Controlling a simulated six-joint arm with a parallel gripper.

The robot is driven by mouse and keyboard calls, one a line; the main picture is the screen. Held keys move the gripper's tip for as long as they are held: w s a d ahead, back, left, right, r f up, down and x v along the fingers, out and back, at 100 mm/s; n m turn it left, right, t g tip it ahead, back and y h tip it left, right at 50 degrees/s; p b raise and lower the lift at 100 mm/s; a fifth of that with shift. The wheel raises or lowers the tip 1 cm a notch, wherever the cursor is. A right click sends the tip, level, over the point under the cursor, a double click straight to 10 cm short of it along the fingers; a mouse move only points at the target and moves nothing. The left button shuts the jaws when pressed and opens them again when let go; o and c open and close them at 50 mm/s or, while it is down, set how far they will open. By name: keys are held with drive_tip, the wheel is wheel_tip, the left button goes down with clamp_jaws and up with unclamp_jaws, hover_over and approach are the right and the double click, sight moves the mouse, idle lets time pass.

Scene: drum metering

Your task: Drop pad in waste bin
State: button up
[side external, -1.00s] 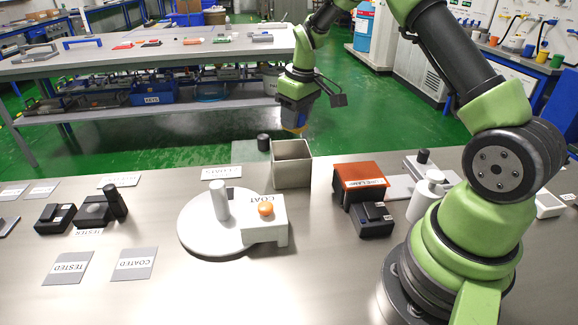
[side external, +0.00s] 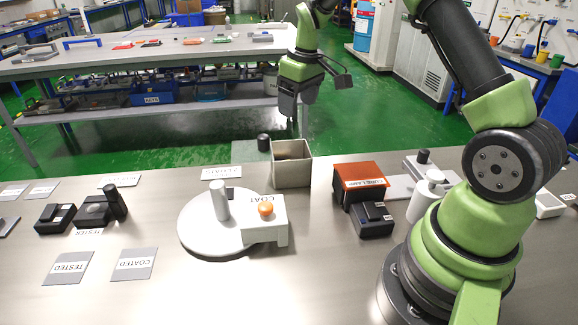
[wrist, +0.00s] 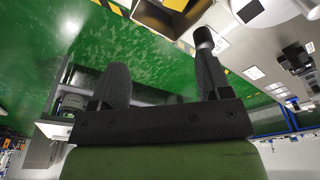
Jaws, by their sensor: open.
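The waste bin (side external: 292,172) is a grey, open-topped square box at the back edge of the bench. It also shows at the top of the wrist view (wrist: 152,17). A small yellow piece (wrist: 177,4), which looks like the pad, shows within the bin's opening there, partly cut off by the frame edge. My gripper (side external: 297,112) is above and just behind the bin, pointing down, with its fingers apart. In the wrist view its two dark fingers (wrist: 160,78) are spread with nothing between them.
A black cylinder (side external: 263,142) stands left of the bin. A white turntable (side external: 200,240) with a grey post and a COAT block (side external: 265,232) is in front. An orange-topped box (side external: 360,176) stands to the right. Open floor lies behind the bench edge.

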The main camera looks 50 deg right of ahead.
wheel_tip(320, 180, up, 6)
drive_tip(key=shift+s, duration=0.45)
drive_tip(key=s+a+r+m+t, duration=0.2)
drive_tip(key=s+a+r+t, duration=0.2)
drive_tip(key=s+a+r, duration=0.75)
drive_tip(key=s+a+f+m+y, duration=0.1)
drive_tip(key=s+a, duration=0.1)
drive_tip(key=s, duration=0.3)
drive_tip(key=s+a+f+m+t+y, duration=0.1)
drive_tip(key=s+a+f, duration=0.1)
drive_tip(key=s, duration=0.3)
drive_tip(key=shift+a+f, duration=0.3)
drive_tip(key=shift+a, duration=0.25)
